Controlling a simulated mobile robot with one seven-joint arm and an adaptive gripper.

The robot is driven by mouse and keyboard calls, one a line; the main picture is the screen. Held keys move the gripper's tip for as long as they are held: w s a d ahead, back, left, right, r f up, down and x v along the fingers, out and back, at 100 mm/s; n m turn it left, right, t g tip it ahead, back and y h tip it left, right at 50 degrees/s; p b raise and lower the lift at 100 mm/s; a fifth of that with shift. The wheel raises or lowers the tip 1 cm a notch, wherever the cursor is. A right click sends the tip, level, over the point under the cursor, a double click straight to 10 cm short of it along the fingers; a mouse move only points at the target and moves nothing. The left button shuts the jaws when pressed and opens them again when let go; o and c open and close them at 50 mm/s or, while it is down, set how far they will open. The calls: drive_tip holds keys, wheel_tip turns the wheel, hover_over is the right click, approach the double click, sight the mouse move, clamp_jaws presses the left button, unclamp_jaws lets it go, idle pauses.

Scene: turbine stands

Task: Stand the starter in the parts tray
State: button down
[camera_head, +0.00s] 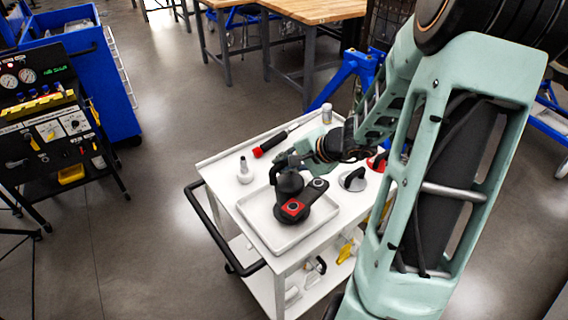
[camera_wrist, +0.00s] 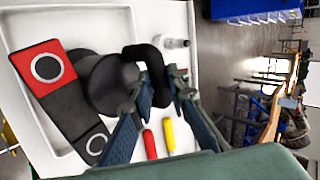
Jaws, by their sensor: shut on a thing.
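The starter appears to be the dark rounded body (camera_head: 290,182) with a black loop handle, over the white parts tray (camera_head: 258,222). In the wrist view the body (camera_wrist: 108,88) shows beside my fingers, and the tray rim (camera_wrist: 68,14) is behind it. My gripper (camera_head: 281,165) is shut on the loop handle, also seen between the fingers in the wrist view (camera_wrist: 160,88). The starter looks roughly upright in the head view. I cannot tell whether its base touches the tray floor.
On the white cart stand a pale bottle-shaped part (camera_head: 245,172) left of the tray, a red-handled tool (camera_head: 270,146) behind, a grey round part (camera_head: 353,180) at right and a small jar (camera_head: 327,113). A black cart handle (camera_head: 222,240) is at left.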

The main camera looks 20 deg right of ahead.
drive_tip(key=shift+f+b, duration=0.35)
idle(0.5)
drive_tip(key=c, duration=1.9)
unclamp_jaws()
drive_tip(key=shift+c, duration=0.2)
drive_tip(key=o, duration=0.3)
drive_tip(key=shift+s+f, duration=0.1)
drive_tip(key=shift+f, duration=0.05)
drive_tip(key=shift+s+d+r+p, duration=0.25)
drive_tip(key=shift+r+p, duration=0.05)
drive_tip(key=shift+r, duration=0.2)
drive_tip(key=shift+p+v, duration=1.05)
drive_tip(key=shift+v, duration=1.95)
